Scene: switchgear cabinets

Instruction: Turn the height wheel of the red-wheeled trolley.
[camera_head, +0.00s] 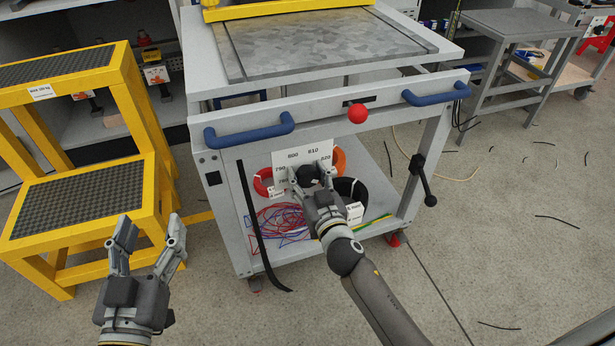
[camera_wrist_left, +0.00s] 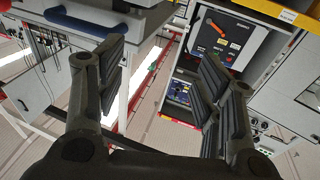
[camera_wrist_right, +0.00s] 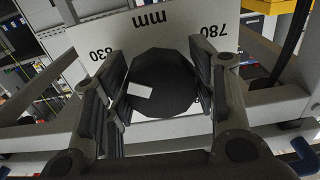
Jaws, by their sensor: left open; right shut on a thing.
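The trolley (camera_head: 205,137) is a grey cart with red castors, blue handles and a red ball knob (camera_head: 358,113) on its front. The height wheel (camera_wrist_right: 165,80) is a dark, many-sided knob with a white mark, in front of a white millimetre scale plate (camera_head: 283,158). My right gripper (camera_head: 311,177) is shut on the wheel, one finger on each side, as the right wrist view shows. The wheel's back is hidden. My left gripper (camera_head: 149,232) is open and empty, left of the trolley and in front of the yellow steps.
Yellow steps (camera_head: 80,192) with dark treads stand left of the trolley. A black crank handle (camera_head: 422,180) juts from the trolley's right post. Coiled cables (camera_head: 280,222) lie on its lower shelf. A grey table (camera_head: 522,30) stands behind right. Cable scraps lie on the open floor at right.

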